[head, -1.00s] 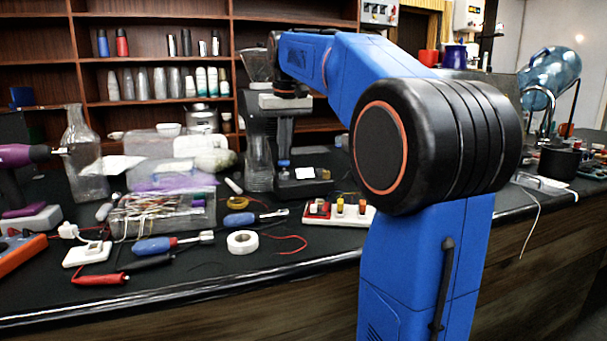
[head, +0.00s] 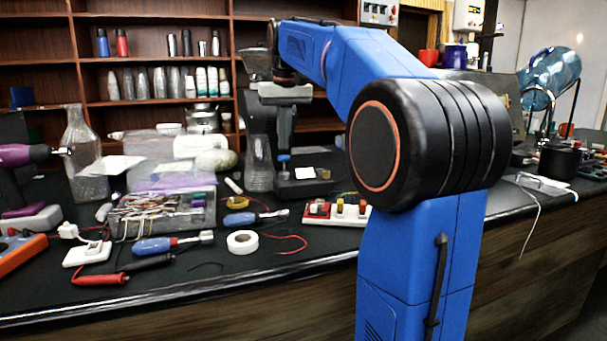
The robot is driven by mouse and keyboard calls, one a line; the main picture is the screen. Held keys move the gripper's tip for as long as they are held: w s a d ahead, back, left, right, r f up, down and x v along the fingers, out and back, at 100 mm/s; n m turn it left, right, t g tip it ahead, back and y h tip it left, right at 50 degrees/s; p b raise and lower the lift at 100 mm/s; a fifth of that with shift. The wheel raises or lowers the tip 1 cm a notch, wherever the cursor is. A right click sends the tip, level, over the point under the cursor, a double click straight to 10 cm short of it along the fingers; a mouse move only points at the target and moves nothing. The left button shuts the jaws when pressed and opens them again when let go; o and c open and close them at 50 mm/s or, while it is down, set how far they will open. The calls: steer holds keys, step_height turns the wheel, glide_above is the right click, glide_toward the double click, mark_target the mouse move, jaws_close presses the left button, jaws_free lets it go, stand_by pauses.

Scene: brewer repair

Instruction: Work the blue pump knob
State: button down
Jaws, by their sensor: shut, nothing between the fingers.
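The blue pump knob (head: 283,158) is small and sits on top of the dark base of the brewer (head: 303,188), left of a white label (head: 305,173). My gripper (head: 284,148) points straight down just above the knob, with its fingers shut and empty. A narrow gap seems to lie between the fingertips and the knob, but at this size I cannot be sure they are apart. My arm reaches in from the right and hides the counter behind it. The brewer's upper part is partly hidden behind my gripper.
A clear glass vessel (head: 258,165) stands close to the left of the gripper. A clear tool bin (head: 163,216) stands at left.

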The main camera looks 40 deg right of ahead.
mark_target(284, 155)
steer(key=shift+f, duration=0.1)
stand_by(0.3)
stand_by(2.3)
stand_by(0.8)
steer(key=shift+f, duration=2.1)
steer(key=shift+r, duration=2.2)
steer(key=shift+s, duration=0.1)
